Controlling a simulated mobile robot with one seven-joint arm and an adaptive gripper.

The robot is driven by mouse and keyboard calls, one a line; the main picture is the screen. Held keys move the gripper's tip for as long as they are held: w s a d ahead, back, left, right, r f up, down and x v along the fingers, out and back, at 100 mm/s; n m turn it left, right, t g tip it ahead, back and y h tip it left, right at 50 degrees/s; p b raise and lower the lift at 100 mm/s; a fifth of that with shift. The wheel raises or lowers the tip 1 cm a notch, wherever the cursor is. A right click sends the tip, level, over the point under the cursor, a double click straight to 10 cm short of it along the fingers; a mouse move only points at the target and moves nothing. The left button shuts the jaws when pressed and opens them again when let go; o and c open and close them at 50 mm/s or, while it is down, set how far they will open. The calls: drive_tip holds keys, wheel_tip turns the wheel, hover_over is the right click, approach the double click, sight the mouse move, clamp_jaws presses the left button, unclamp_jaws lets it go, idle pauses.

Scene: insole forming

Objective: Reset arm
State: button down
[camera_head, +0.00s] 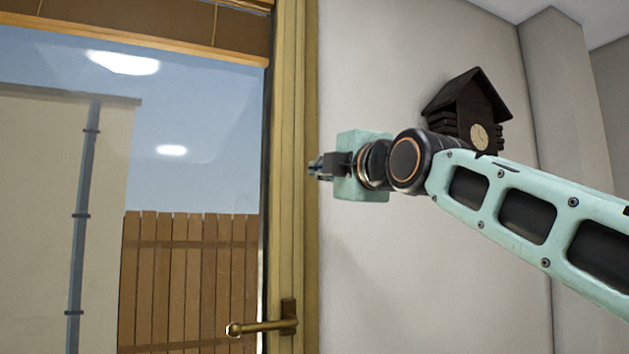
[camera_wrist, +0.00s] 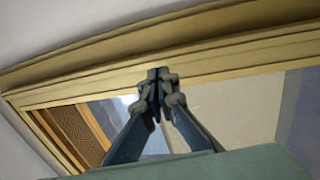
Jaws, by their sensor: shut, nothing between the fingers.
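My gripper (camera_head: 318,167) is at the end of my pale green arm, which reaches in from the right side of the head view. It points left, towards the wooden door frame. In the wrist view the gripper (camera_wrist: 158,76) has its two dark fingers together at the tips with nothing between them. The door frame (camera_wrist: 225,60) fills the view behind the fingertips. I cannot tell the exact gap between the fingertips and the frame.
A glazed door with a wooden frame (camera_head: 291,120) stands at the left, with a brass handle (camera_head: 262,327) low on it. A dark cuckoo clock (camera_head: 470,105) hangs on the pale wall (camera_head: 420,280) behind my arm. A wooden fence (camera_head: 185,270) shows through the glass.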

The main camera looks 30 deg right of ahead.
drive_tip(key=r+b+v, duration=0.1)
drive_tip(key=v, duration=0.5)
drive_tip(key=shift+s, duration=0.4)
drive_tip(key=shift+a, duration=0.15)
drive_tip(key=w+a+f+m+g+y+p, duration=0.1)
drive_tip(key=a+f+m+g, duration=0.35)
drive_tip(key=f, duration=0.75)
drive_tip(key=a+f+m+g+y+p, duration=0.1)
drive_tip(key=a+f+m+g, duration=0.1)
drive_tip(key=a+f, duration=0.7)
drive_tip(key=s+a+f+m+g, duration=0.1)
drive_tip(key=s+f+m+g, duration=0.3)
drive_tip(key=f, duration=1.1)
drive_tip(key=s+a+f+m+g+p, duration=0.1)
drive_tip(key=s+f+m+g, duration=0.3)
drive_tip(key=s+f, duration=0.5)
wheel_tip(320, 180, down, 8)
drive_tip(key=shift+a+r+m, duration=0.2)
drive_tip(key=shift+a+m, duration=0.55)
drive_tip(key=shift+m, duration=0.5)
drive_tip(key=shift+w, duration=0.1)
